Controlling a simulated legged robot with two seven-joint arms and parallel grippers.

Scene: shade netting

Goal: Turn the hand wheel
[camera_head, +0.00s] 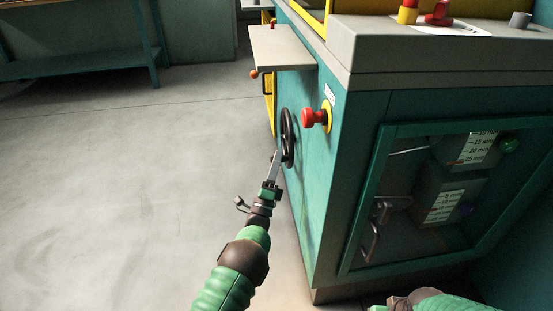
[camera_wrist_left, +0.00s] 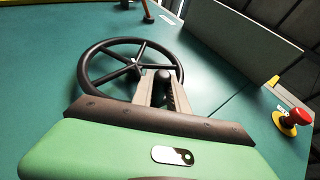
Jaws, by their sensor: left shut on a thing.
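The black hand wheel (camera_head: 291,135) is mounted on the side of the teal machine and shows nearly edge-on in the head view. In the left wrist view the wheel (camera_wrist_left: 84,66) shows its round rim, spokes and hub. My left gripper (camera_head: 277,160) reaches the wheel's near lower side. In the left wrist view its fingers (camera_wrist_left: 161,90) are shut on the wheel's black handle (camera_wrist_left: 161,80), at the rim's right side. The fingers hide part of the rim. A piece of my right arm shows at the head view's lower right; its gripper is out of view.
A red emergency button (camera_head: 313,118) on a yellow base sticks out right of the wheel. A grey shelf (camera_head: 282,47) juts out beyond the wheel. A glazed door (camera_head: 440,200) is on the machine's near face. The floor (camera_head: 130,190) to the left is clear.

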